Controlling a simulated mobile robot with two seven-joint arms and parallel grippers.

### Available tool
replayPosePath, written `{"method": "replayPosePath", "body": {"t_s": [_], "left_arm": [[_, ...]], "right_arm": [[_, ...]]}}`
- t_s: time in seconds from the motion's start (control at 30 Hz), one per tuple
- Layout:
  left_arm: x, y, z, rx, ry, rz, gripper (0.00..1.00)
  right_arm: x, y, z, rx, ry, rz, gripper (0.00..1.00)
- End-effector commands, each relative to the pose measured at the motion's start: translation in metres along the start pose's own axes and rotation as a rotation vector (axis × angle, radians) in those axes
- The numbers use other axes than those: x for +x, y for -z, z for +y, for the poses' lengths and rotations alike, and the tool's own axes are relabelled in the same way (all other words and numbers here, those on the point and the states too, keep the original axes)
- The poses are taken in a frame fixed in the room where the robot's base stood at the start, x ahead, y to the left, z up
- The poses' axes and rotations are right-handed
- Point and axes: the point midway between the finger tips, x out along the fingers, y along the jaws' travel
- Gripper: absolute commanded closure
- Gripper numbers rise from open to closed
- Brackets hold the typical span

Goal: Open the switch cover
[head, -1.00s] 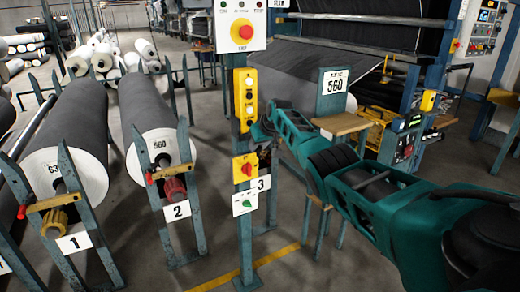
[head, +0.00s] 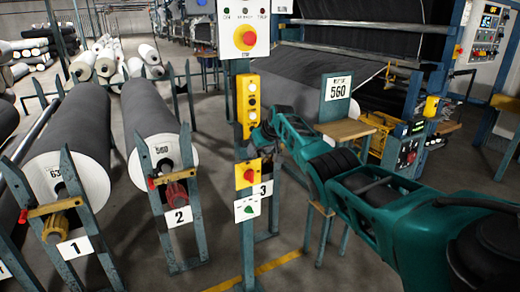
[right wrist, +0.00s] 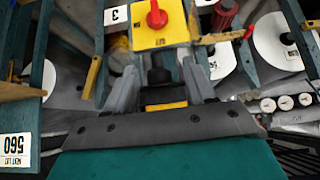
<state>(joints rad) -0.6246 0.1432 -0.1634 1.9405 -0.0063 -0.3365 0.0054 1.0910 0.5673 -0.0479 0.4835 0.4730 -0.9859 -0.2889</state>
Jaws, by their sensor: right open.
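On a teal post stands a yellow switch plate (head: 247,174) with a red rotary knob. A white plate (head: 247,208) with a green knob is just below it. I cannot tell which part is the switch cover or whether it is open. My right gripper (head: 262,137) is beside the post, above and slightly right of the red-knob plate, partly hidden. In the right wrist view its two fingers (right wrist: 162,85) are spread apart, and the yellow plate with the red knob (right wrist: 157,22) shows beyond them, apart from them. My left gripper is out of view.
A yellow push-button box (head: 248,105) and a white panel with a red stop button (head: 246,38) are higher on the post. Dark fabric rolls on stands (head: 70,150) fill the left. A sign stand marked 560 (head: 337,92) is right of the post.

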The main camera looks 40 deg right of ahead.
Motion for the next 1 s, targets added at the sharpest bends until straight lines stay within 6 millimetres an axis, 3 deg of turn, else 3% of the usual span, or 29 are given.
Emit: {"method": "replayPosePath", "body": {"t_s": [0.37, 0.67, 1.0], "left_arm": [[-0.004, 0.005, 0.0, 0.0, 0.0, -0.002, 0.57], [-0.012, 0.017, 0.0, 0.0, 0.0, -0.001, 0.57], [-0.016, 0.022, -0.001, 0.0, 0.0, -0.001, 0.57]], "right_arm": [[-0.008, 0.001, 0.001, 0.001, -0.001, -0.002, 0.46], [-0.035, 0.0, 0.001, -0.001, -0.002, -0.001, 0.46], [-0.079, 0.0, 0.0, -0.002, -0.001, 0.001, 0.46]]}}
